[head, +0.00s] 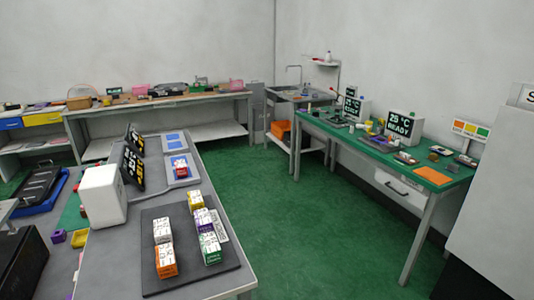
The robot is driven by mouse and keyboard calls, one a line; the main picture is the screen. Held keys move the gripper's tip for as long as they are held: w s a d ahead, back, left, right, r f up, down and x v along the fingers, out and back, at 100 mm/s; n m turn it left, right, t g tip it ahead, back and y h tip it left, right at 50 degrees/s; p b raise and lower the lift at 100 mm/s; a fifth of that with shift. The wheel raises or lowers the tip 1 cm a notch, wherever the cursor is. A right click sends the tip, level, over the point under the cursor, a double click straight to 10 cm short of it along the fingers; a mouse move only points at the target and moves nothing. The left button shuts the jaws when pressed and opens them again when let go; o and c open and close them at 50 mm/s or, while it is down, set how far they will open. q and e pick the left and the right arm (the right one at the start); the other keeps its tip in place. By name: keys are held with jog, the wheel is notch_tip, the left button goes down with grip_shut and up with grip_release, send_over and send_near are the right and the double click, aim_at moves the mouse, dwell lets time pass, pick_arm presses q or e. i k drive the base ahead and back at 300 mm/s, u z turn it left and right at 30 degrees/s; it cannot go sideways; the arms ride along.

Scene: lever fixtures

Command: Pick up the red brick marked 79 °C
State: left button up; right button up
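A red brick (181,169) with a light top sits on a grey plate with blue patches (194,180), on the grey table at the left. The marking on it is too small to read. Other bricks with white, printed tops stand on a dark mat (185,282) nearer to me: an orange one (166,264), a green one (211,252), a purple one (203,222) and more behind them. Neither of my grippers is in view.
A white box (103,196) and dark display panels (132,166) stand left of the red brick. A second grey plate with blue patches (172,139) lies behind it. A green-topped bench (436,178) with displays stands at the right. Green floor (285,215) lies clear between the tables.

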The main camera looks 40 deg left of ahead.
aim_at(181, 169)
jog(key=u, duration=0.1)
jog(key=i, duration=1.85)
jog(key=u, duration=0.9)
jog(key=i, duration=1.15)
jog(key=u, duration=0.7)
